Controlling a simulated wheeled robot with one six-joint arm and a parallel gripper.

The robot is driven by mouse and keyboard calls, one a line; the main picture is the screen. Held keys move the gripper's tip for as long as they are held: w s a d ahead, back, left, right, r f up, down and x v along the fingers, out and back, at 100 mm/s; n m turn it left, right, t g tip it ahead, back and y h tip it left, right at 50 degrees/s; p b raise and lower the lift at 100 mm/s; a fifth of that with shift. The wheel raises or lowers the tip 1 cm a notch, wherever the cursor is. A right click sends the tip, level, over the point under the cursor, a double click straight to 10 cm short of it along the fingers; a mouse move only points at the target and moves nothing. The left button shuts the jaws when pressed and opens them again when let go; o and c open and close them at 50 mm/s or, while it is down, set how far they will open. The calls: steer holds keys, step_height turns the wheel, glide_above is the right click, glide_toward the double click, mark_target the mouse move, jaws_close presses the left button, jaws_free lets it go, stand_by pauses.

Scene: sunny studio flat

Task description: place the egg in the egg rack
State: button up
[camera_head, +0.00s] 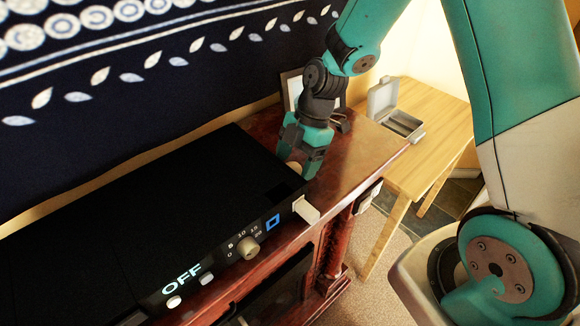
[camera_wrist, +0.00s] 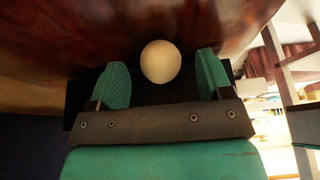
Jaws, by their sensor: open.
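The egg (camera_wrist: 160,62) is pale and round. In the wrist view it lies on a dark red-brown wooden surface, between or just beyond the tips of my gripper (camera_wrist: 163,78), with a gap to each finger. In the head view my gripper (camera_head: 301,158) points down at the cabinet top, and the egg (camera_head: 294,167) shows only partly between the teal fingers. The gripper is open and holds nothing. A grey open-lidded holder with compartments (camera_head: 404,122) stands on the light wooden table at the right; I cannot tell whether it is the egg rack.
A black appliance (camera_head: 130,225) with a knob and an "OFF" display fills the left of the cabinet top (camera_head: 362,160), close beside my gripper. A picture frame (camera_head: 292,88) stands behind the gripper. The light wooden table (camera_head: 440,110) adjoins on the right. The cabinet top right of my gripper is clear.

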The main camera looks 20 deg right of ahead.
steer(key=shift+x, duration=1)
steer(key=c, duration=1.1)
